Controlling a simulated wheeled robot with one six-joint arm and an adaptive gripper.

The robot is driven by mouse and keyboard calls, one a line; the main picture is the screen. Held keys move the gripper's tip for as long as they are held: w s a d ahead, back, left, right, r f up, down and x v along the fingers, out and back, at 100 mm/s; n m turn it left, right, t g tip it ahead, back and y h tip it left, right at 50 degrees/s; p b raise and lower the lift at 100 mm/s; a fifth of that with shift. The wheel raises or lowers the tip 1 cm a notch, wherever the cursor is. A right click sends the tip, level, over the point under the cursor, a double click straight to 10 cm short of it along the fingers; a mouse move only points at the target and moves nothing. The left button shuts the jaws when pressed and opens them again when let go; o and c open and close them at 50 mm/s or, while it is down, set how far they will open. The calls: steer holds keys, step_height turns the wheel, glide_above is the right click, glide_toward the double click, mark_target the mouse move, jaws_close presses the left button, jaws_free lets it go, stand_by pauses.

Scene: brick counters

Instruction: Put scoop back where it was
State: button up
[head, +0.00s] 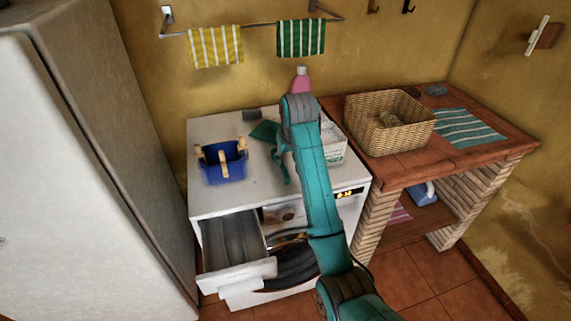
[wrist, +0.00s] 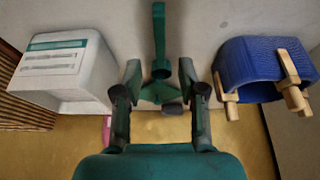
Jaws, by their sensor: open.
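A green piece that looks like the scoop (head: 264,131) lies on the white washing machine top (head: 228,130), behind and left of my gripper (head: 281,168). In the wrist view the green scoop (wrist: 158,38) shows a long handle and a wider part between and beyond the fingertips. My gripper (wrist: 160,76) is open, with a finger on each side of it. I cannot tell whether the fingers touch it. My arm hides part of the machine top in the head view.
A blue basket with clothespins (head: 222,163) stands left and a white box (head: 333,146) right of my gripper. A pink bottle (head: 300,80) and grey object (head: 252,114) are behind. The machine's drawer (head: 234,247) is pulled out. A wicker basket (head: 388,128) sits on the brick counter.

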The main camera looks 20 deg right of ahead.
steer(key=shift+v, duration=2.05)
steer(key=shift+s, duration=0.1)
